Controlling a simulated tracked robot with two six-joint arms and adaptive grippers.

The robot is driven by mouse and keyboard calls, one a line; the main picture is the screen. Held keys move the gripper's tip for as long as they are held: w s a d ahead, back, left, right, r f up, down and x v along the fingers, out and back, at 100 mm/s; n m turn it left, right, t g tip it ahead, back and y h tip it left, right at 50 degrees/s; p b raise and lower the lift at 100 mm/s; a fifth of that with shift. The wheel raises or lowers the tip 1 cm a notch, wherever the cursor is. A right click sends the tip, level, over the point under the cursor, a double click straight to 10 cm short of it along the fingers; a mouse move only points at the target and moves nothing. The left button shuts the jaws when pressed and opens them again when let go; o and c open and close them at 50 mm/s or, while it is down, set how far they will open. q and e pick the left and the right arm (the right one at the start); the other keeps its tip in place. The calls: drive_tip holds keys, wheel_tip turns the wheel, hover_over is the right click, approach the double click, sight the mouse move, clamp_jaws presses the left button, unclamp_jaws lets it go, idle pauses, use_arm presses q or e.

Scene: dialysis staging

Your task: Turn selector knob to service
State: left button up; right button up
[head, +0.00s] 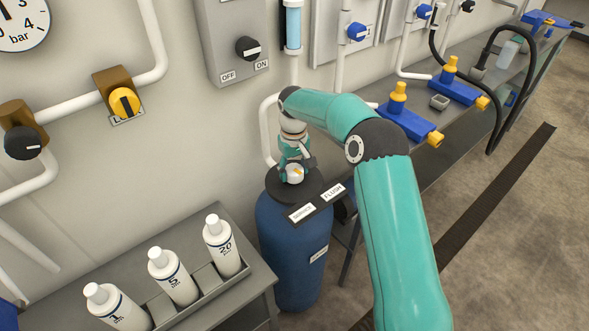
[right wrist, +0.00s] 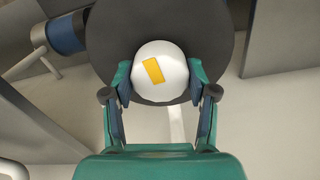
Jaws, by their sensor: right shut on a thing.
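A white selector knob (head: 294,175) with a yellow mark sits on the black top (head: 311,186) of a blue tank (head: 290,250). Two labels, SERVICE (head: 302,212) and FLUSH (head: 333,191), stand on the front side of this top. My right gripper (head: 292,168) reaches down over the tank and is shut on the knob. In the right wrist view its fingers grip the white knob (right wrist: 172,85) from both sides, and the yellow mark (right wrist: 153,70) is slightly tilted from the vertical of the picture. My left gripper is not in view.
White bottles (head: 175,277) stand in a grey rack on a table (head: 245,290) left of the tank. A wall panel with a black OFF/ON knob (head: 248,50) and white pipes are behind. A grey bench (head: 460,125) with blue and yellow fittings runs along the right wall.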

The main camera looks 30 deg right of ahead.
sight(294, 169)
drive_tip(key=m, duration=0.5)
drive_tip(key=shift+m, duration=0.3)
drive_tip(key=m, duration=0.4)
drive_tip(key=shift+m+b, duration=0.3)
drive_tip(key=shift+m, duration=0.1)
drive_tip(key=shift+r, duration=0.1)
drive_tip(key=o, duration=1.2)
drive_tip(key=shift+c, duration=0.2)
wheel_tip(294, 169, up, 12)
